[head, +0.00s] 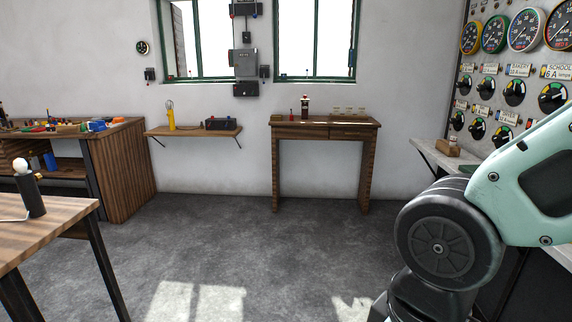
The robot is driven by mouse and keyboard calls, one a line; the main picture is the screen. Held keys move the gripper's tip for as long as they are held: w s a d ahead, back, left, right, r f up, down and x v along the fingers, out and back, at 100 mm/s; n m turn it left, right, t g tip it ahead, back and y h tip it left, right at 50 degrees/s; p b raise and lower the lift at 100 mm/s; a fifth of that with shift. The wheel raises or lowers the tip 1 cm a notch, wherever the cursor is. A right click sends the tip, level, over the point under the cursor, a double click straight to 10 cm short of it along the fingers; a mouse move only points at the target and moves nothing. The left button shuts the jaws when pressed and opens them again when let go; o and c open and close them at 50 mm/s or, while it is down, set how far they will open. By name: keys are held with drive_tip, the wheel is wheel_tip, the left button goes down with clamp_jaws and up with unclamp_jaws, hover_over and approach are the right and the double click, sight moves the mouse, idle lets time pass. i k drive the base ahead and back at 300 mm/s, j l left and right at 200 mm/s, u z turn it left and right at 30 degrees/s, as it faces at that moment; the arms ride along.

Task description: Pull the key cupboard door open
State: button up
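A grey box (246,64) hangs on the far wall between the two windows, among smaller dark boxes. Its front looks closed, but it is too small to tell whether it is the key cupboard. No other cupboard with a clear door shows in the head view. My gripper is out of view; only a pale green and black part of my arm shows at the lower right, far from the wall box.
A wooden desk (325,124) stands against the far wall below the right window. A wall shelf (190,131) and a cluttered workbench (128,165) are left. A table (50,226) is near left. A gauge panel (497,66) is right. The middle floor is clear.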

sight(244, 59)
drive_tip(key=i, duration=3.65)
drive_tip(key=i+l+u, duration=0.2)
drive_tip(key=i, duration=0.6)
drive_tip(key=i+j+z, duration=0.15)
drive_tip(key=i+j, duration=0.2)
drive_tip(key=j, duration=0.1)
